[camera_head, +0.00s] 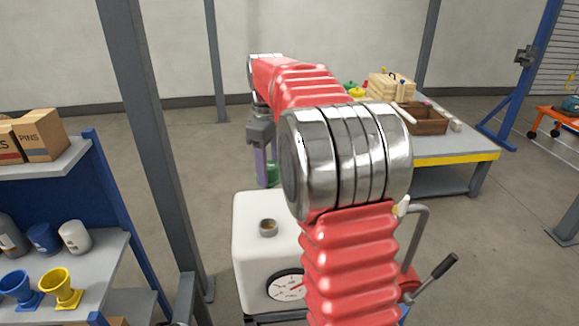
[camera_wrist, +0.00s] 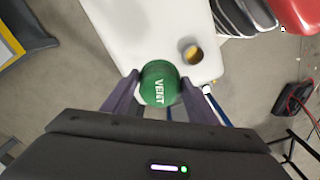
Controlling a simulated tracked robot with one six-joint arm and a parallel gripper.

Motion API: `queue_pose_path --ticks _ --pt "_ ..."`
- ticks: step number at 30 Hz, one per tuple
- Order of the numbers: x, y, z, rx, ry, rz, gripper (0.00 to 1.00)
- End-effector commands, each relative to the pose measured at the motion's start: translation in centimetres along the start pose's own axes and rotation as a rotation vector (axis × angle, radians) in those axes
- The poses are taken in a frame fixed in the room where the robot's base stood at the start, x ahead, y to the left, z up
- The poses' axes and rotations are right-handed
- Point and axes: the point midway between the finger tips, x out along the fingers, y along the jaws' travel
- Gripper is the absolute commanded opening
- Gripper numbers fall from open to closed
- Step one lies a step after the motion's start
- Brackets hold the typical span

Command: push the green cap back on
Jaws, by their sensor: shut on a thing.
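The green cap (camera_wrist: 160,82), marked VENT, sits between the two purple fingers of my gripper (camera_wrist: 160,86) in the wrist view. My gripper is shut on it. In the head view my gripper (camera_head: 264,168) points down behind the white tank, and part of the cap (camera_head: 273,174) shows beside a finger. The white tank (camera_head: 250,255) has a short open neck (camera_head: 268,228) on its top. In the wrist view the neck (camera_wrist: 190,51) lies above and to the right of the cap, apart from it, and is uncovered. The cap's underside is hidden.
A round gauge (camera_head: 287,290) is on the tank's front. A lever (camera_head: 436,270) and grey pipe (camera_head: 418,235) stand to its right. A grey post (camera_head: 150,130) and a shelf (camera_head: 70,270) with cups are at left. A workbench (camera_head: 452,155) stands behind at right.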

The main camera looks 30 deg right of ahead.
Motion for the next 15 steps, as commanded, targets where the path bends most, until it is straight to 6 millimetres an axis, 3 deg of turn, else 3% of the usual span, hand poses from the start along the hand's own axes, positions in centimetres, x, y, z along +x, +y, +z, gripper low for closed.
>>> queue_pose_path --ticks 15 --pt "1.8 -5.8 -10.2 0.476 0.0 0.0 0.22"
